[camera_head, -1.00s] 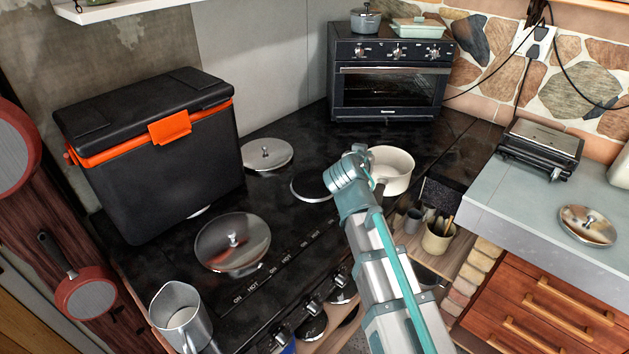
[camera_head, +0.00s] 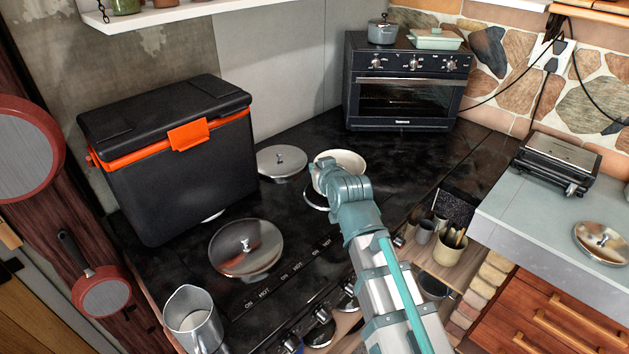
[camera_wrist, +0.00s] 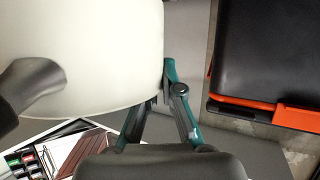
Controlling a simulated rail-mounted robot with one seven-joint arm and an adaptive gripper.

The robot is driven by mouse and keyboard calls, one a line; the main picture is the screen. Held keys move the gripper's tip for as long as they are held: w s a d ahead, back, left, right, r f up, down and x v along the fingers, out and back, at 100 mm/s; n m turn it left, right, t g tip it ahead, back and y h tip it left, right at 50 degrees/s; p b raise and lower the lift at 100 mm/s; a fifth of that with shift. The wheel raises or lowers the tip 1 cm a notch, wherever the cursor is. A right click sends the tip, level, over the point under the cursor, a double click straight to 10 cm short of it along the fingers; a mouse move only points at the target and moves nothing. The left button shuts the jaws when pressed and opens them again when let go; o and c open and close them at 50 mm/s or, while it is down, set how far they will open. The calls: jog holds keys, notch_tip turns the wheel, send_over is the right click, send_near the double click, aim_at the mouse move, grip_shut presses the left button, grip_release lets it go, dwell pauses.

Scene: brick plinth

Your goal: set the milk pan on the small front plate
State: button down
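The milk pan, a cream pot (camera_head: 341,158), is at the far side of my arm in the head view, mostly hidden by my wrist. It fills the upper left of the wrist view (camera_wrist: 85,60), with a dark handle at the left. My gripper (camera_wrist: 167,92) is shut on the pan's wall at its right side. The small front plate (camera_head: 309,200), a dark disc with a bright rim, shows partly below and left of the pan. The pan overlaps it in the picture; I cannot tell whether they touch.
Metal lids lie on the cooktop, one in front (camera_head: 246,248) and one behind (camera_head: 281,161). A black-and-orange cooler box (camera_head: 175,170) stands left. A metal jug (camera_head: 193,320) is at the near left corner. A toaster oven (camera_head: 405,92) stands behind.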

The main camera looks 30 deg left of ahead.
jog(key=w+a+f+p, duration=0.1)
jog(key=w+a+f, duration=0.1)
jog(key=f, duration=0.1)
jog(key=w+a+f+p, duration=0.2)
jog(key=w+f, duration=0.1)
jog(key=f, duration=0.1)
jog(key=w+a+f+p, duration=0.2)
jog(key=w+a+f, duration=0.1)
jog(key=shift+w+f, duration=0.2)
jog(key=shift+f, duration=0.6)
jog(key=shift+f, duration=0.15)
jog(key=c, duration=1.3)
grip_release()
jog(key=shift+r+p, duration=0.2)
jog(key=shift+p, duration=0.1)
